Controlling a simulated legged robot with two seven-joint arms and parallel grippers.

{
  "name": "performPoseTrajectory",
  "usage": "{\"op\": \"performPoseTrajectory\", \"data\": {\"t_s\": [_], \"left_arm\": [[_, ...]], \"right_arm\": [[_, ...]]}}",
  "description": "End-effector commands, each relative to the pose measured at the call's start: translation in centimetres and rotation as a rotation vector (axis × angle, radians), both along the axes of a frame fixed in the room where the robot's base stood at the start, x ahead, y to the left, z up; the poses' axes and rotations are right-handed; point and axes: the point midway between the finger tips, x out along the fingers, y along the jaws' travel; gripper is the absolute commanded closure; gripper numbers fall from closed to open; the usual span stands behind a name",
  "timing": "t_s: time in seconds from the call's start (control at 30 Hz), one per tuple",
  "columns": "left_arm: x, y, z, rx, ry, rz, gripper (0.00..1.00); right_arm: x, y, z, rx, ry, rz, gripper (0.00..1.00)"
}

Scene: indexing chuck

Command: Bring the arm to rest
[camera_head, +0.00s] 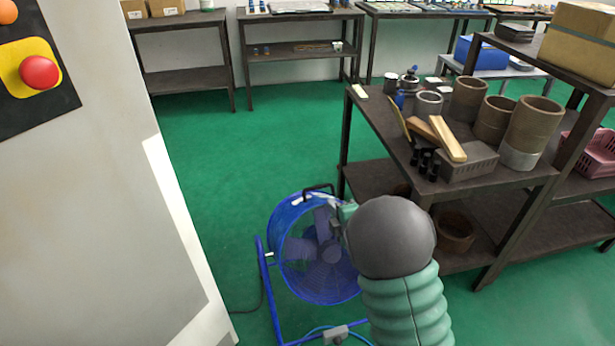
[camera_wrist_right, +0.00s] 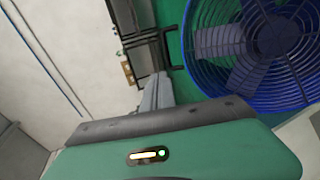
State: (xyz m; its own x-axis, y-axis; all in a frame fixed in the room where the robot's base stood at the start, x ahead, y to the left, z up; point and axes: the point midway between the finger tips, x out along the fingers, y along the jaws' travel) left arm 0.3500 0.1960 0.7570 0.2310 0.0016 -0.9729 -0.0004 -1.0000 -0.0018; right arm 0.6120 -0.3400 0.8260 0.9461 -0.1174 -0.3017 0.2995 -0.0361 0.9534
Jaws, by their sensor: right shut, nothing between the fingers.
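My right arm (camera_head: 405,300) rises from the bottom of the head view, with a grey rounded joint and a ribbed green sleeve. Its wrist (camera_head: 347,212) shows only partly behind that joint, in front of the blue fan. In the right wrist view my right gripper (camera_wrist_right: 158,88) has its grey fingers together, with nothing held between them. The green wrist housing (camera_wrist_right: 180,155) fills the bottom of that view. My left gripper is not in view. No chuck shows in either view.
A blue floor fan (camera_head: 318,260) stands behind my right arm; it also shows in the wrist view (camera_wrist_right: 262,45). A machine panel (camera_head: 90,190) with a red button (camera_head: 39,72) is at left. A dark shelf table (camera_head: 385,130) bearing several cylinders is at right. Green floor (camera_head: 220,150) lies open between.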

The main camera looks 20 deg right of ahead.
Motion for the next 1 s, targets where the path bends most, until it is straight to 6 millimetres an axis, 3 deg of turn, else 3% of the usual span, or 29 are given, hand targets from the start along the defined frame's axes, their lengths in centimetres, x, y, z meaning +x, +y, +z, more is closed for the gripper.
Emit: {"op": "performPoseTrajectory", "data": {"t_s": [0.17,0.27,0.4,0.5,0.73,0.8,1.0], "left_arm": [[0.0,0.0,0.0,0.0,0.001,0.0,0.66],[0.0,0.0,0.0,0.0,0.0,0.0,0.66],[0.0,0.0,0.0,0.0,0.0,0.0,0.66],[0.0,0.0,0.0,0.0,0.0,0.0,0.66],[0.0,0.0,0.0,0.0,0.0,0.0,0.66],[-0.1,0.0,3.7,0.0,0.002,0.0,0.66],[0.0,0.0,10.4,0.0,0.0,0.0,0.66]], "right_arm": [[-0.7,0.3,-0.4,0.071,0.03,-0.037,1.0],[-3.1,1.6,-1.8,0.313,0.134,-0.172,1.0],[-10.2,6.1,-4.8,0.742,0.367,-0.471,1.0],[-15.4,9.2,-6.1,0.936,0.505,-0.672,1.0],[-26.2,14.2,-6.8,1.144,0.722,-1.081,1.0],[-26.4,14.2,-3.2,1.148,0.726,-1.096,1.0],[-26.3,14.2,3.4,1.145,0.726,-1.093,1.0]]}}
